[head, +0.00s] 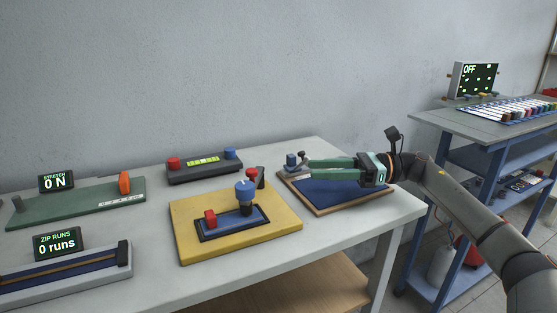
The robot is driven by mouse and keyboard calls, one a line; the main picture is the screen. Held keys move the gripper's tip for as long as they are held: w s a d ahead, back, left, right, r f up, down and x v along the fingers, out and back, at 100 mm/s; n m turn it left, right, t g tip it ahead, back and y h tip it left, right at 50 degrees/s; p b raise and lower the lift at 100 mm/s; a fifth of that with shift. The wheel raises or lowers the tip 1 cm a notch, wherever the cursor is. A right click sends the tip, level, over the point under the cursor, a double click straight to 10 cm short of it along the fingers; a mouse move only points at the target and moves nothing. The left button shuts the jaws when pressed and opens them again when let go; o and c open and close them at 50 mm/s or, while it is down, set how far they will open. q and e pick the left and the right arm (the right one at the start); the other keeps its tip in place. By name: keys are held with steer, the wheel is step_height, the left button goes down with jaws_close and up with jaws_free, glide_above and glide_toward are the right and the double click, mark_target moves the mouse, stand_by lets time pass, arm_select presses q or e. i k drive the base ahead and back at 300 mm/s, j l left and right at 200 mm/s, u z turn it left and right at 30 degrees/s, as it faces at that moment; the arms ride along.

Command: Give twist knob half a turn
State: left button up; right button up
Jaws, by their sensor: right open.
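My right gripper (305,169) reaches in from the right over the wood-framed blue board (335,196). Its green fingers are apart and point left. A small grey-blue knob-like piece (292,160) stands at that board's far left corner, just beyond the fingertips; I cannot tell whether they touch it. A blue round knob (245,188) with a white mark stands upright on a dark post on the yellow board (190,240), left of the gripper and apart from it. I cannot tell for certain which piece is the twist knob. My left gripper is out of view.
A dark box (205,167) with red and blue buttons is behind. Green (80,205) and grey (70,278) fixtures are left. A blue-framed bench (450,125) stands right.

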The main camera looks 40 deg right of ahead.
mark_target(245, 190)
steer(key=k, duration=1)
